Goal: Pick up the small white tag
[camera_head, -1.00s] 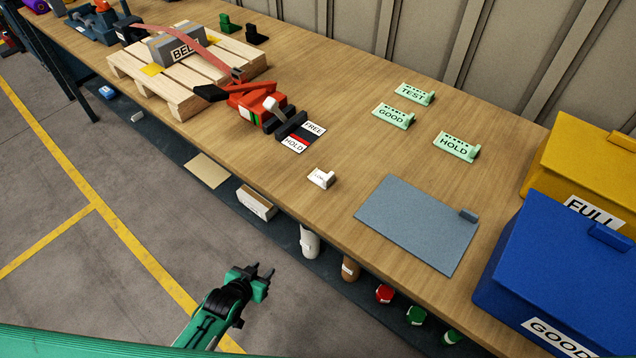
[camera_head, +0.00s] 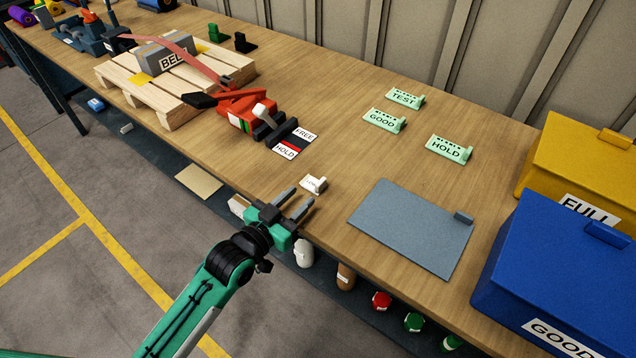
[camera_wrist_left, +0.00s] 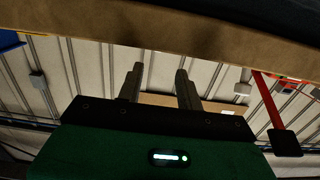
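The small white tag (camera_head: 314,184) lies on the wooden bench near its front edge, with a small raised block on one end. Its printing is too small to read. My left gripper (camera_head: 302,196) reaches in at the bench's front edge, just in front of the tag. Its two fingers are apart with nothing between them, and they also show spread in the left wrist view (camera_wrist_left: 159,75). I cannot tell the tag for sure in the wrist view. My right gripper is not in view.
A FREE/HOLD plate (camera_head: 295,143) and a red clamp (camera_head: 240,108) lie left of the tag. A grey mat (camera_head: 410,228) lies to its right. Green tags, including HOLD (camera_head: 449,149), lie farther back. A blue bin (camera_head: 560,270) and a yellow bin (camera_head: 575,165) stand at right.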

